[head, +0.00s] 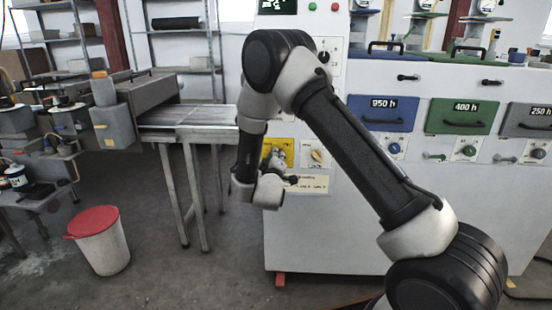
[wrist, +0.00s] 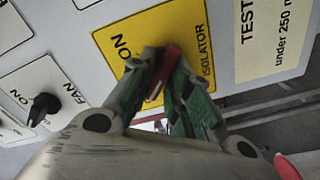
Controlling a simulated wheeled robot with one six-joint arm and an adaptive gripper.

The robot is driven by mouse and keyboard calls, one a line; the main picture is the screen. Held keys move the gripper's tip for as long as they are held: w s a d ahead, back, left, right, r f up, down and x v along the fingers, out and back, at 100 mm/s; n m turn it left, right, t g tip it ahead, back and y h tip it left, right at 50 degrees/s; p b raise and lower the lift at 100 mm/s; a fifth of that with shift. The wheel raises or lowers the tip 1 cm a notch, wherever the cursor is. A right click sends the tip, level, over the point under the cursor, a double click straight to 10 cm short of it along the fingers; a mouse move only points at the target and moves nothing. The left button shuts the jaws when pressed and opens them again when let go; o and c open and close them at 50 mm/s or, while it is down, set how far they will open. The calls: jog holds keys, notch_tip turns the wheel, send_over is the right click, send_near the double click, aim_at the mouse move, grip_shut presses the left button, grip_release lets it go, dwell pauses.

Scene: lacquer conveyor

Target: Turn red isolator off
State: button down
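The red isolator (wrist: 166,70) is a red handle on a yellow plate (wrist: 191,22) marked ON and ISOLATOR. In the wrist view the plate appears turned. My gripper (wrist: 162,62) has its green-padded fingers on both sides of the handle, closed in on it at the plate. The fingers hide part of the handle and its hub, so I cannot tell its exact setting. In the head view my gripper (head: 274,158) is in front of the yellow plate (head: 290,147) on the white cabinet, covering the handle.
A black FAN knob (wrist: 43,106) is left of the plate in the wrist view. A conveyor table (head: 190,117) and a red-lidded bin (head: 101,240) stand to the left, with open floor between.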

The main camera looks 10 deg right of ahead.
jog(key=c, duration=1.5)
grip_release()
jog(key=shift+w+a, duration=0.1)
jog(key=shift+a, duration=0.1)
jog(key=v, duration=1.2)
jog(key=shift+d, duration=0.1)
